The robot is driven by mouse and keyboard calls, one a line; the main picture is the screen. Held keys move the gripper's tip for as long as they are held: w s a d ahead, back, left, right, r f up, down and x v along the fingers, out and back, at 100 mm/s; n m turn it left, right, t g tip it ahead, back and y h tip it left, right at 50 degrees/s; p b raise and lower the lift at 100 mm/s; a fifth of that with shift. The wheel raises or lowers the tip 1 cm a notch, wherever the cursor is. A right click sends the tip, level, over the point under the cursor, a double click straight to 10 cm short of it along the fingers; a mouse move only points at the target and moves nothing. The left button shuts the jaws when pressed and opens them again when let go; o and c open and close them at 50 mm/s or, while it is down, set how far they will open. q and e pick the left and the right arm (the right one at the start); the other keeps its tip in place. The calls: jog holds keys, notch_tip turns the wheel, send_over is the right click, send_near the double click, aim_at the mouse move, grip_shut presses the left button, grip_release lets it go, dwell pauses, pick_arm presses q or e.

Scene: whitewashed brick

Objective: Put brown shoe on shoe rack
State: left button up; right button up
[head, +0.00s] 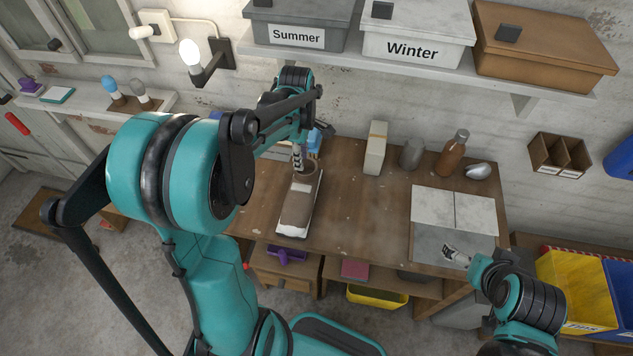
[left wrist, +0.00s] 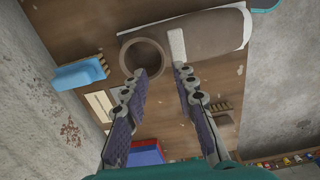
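The brown shoe (head: 296,209) lies on the wooden workbench (head: 352,207), its toe toward the front edge and its round opening toward the wall. A white edge shows around its toe. My left gripper (head: 298,161) is above the opening end. In the left wrist view my left gripper (left wrist: 160,72) has its fingers apart, with tips near the shoe's opening and pale strap; the shoe (left wrist: 215,35) is not clasped. My right gripper (head: 449,252) is over the grey lower part of a panel; its finger gap is unclear. I cannot clearly identify the shoe rack.
A cream box (head: 376,148), a grey cup (head: 411,154), a brown bottle (head: 454,154) and a silver mouse-like object (head: 478,171) stand along the back. A white panel (head: 452,208) lies at right. A yellow tray (head: 377,296) is below. Bench middle is clear.

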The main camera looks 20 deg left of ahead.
aim_at(303, 175)
pick_arm(q)
jog(key=f+b, duration=0.1)
jog(key=f, duration=0.3)
jog(key=f+b, duration=0.1)
jog(key=f, duration=0.3)
jog(key=shift+s+d, duration=0.15)
jog(key=shift+d, duration=0.05)
jog(key=shift+r, duration=0.1)
grip_shut()
